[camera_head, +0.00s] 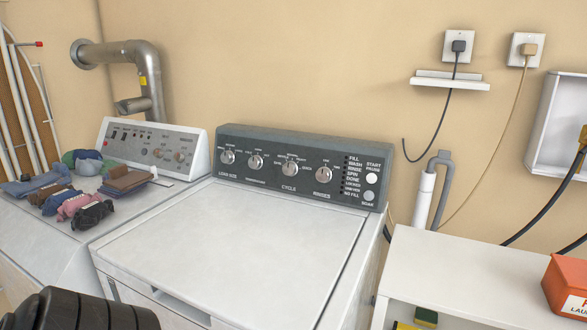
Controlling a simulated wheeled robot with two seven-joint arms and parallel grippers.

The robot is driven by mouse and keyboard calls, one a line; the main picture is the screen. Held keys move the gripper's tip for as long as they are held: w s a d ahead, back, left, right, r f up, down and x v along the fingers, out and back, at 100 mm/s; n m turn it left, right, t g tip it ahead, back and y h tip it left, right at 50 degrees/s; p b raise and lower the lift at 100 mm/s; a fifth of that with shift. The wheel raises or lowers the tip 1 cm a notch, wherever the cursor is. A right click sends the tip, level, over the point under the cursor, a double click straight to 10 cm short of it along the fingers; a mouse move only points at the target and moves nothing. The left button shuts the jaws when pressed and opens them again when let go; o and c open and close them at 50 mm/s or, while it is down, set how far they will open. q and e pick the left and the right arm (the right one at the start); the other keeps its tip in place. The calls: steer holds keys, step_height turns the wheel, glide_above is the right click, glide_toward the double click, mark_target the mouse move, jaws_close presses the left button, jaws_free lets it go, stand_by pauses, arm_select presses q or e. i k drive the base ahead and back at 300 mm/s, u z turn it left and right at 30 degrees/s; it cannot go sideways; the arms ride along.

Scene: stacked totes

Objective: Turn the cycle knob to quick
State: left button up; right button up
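The cycle knob (290,168) is a round silver knob on the dark grey control panel (240,172) of the white washer (235,240). The word CYCLE is printed below it, and small position labels sit around it. These labels are too small to read, so I cannot tell which setting the knob points to. Neither of my grippers is in view, and nothing touches the knob.
Similar knobs sit beside it: load size (227,156), another (255,161) and rinses (323,175). Start (372,178) and soak (368,195) buttons are at right. Folded clothes (75,205) lie on the left machine. A white shelf unit (470,270) stands right.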

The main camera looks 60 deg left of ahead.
mark_target(290, 169)
steer(key=z, duration=1.35)
steer(key=i, duration=0.55)
steer(key=u, duration=3.4)
steer(key=i, duration=0.5)
steer(key=u, duration=0.1)
